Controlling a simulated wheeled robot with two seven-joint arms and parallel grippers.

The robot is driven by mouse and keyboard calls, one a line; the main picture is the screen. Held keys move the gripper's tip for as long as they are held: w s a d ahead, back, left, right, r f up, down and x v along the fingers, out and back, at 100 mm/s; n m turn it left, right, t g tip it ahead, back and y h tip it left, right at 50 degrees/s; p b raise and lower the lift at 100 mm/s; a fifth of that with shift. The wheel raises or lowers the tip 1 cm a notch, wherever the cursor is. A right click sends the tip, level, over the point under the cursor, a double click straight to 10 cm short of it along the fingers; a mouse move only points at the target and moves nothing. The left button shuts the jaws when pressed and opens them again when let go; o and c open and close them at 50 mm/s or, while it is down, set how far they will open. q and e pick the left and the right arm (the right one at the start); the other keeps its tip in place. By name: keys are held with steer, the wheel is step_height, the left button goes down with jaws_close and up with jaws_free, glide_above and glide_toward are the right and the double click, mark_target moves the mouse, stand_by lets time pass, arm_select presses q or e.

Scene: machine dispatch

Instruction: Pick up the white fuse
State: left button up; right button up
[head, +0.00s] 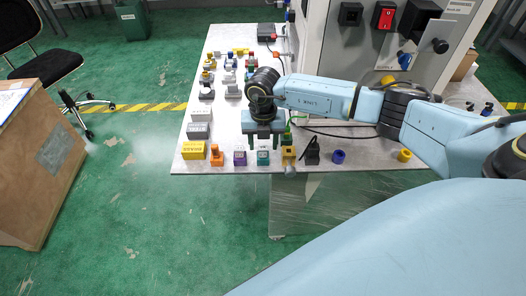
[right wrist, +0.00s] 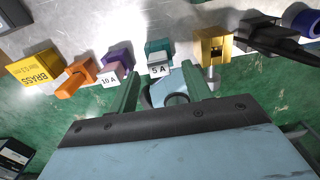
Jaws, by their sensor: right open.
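A teal block with a white front marked 5 A (right wrist: 158,60) stands near the table's front edge; it also shows in the head view (head: 263,158). It is the whitest fuse-like piece I see, but I cannot tell surely that it is the white fuse. A purple block with a white 10 A label (right wrist: 114,70) stands to its left, also in the head view (head: 240,158). My right gripper (head: 264,144) is open and empty. In the right wrist view its fingers (right wrist: 163,88) are spread, with the 5 A block beyond and between them. My left gripper is out of view.
An orange part (head: 216,155) and a yellow BRASS box (head: 193,150) stand left of the labelled blocks. A yellow part (head: 289,155), a black part (head: 312,151) and a blue ring (head: 338,156) stand right. A grey machine cabinet (head: 340,60) rises behind my right arm.

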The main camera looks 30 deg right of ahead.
mark_target(263, 148)
step_height(263, 148, down, 3)
steer(key=shift+w+f, duration=0.1)
steer(key=shift+f, duration=0.05)
steer(key=shift+c, duration=0.3)
jaws_close()
step_height(263, 148, up, 10)
steer(key=shift+r, duration=0.1)
stand_by(0.4)
stand_by(0.4)
